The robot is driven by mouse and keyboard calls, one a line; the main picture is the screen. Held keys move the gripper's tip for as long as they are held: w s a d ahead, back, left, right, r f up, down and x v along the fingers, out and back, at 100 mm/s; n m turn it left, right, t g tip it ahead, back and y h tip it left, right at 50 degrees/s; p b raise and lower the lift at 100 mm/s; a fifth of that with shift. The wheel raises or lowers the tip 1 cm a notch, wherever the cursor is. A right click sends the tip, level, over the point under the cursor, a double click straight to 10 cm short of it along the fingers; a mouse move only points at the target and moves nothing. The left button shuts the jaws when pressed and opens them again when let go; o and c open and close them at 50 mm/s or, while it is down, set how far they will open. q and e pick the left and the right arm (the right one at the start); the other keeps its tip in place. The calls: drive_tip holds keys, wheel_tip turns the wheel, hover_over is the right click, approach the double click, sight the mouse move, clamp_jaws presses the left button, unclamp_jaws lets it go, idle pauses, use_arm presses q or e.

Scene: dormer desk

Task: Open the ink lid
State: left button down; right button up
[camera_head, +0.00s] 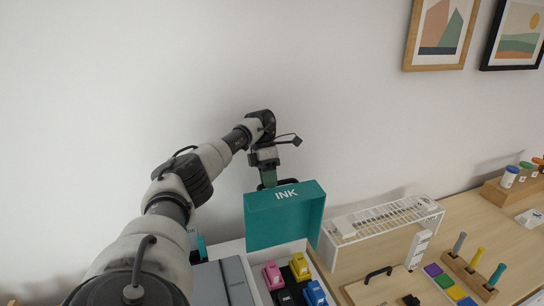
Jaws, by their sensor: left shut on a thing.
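The teal ink lid (284,219), with INK in white letters, stands raised, almost upright, at the back of the white ink box (319,272). The box is open, with pink (273,274), yellow (299,265) and blue (314,294) pieces and black ones inside. My left gripper (268,179) reaches over from the left and is shut on the lid at its top back edge. The lid hides the fingertips and part of the grip. My right gripper is not in view.
Grey panels (222,284) lie left of the ink box. A white slotted rack (382,222) stands to the right, along the wall. A board with a black handle (384,287) and a wooden peg holder (467,274) are at the front right. Bare desk (460,225) shows behind them.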

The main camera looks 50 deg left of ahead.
use_arm(q)
drive_tip(key=shift+s+f, duration=0.15)
drive_tip(key=shift+f, duration=0.35)
drive_tip(key=c, duration=1.4)
unclamp_jaws()
drive_tip(key=shift+o, duration=1.3)
drive_tip(key=shift+a+f, duration=0.1)
drive_tip(key=shift+a, duration=0.1)
drive_tip(key=shift+o, duration=0.2)
drive_tip(key=shift+w+a, duration=0.15)
drive_tip(key=shift+w, duration=0.15)
drive_tip(key=w+d+r, duration=0.1)
drive_tip(key=d+r, duration=0.2)
drive_tip(key=w+d+r+b, duration=0.1)
drive_tip(key=d+r, duration=0.2)
drive_tip(key=r, duration=0.1)
drive_tip(key=w+d+r+b, duration=0.1)
drive_tip(key=d+r, duration=0.2)
drive_tip(key=d, duration=0.1)
drive_tip(key=shift+w+d+r, duration=0.1)
drive_tip(key=shift+w+r, duration=0.1)
drive_tip(key=shift+w+d+r, duration=0.15)
drive_tip(key=shift+d+r, duration=0.2)
drive_tip(key=shift+d, duration=0.15)
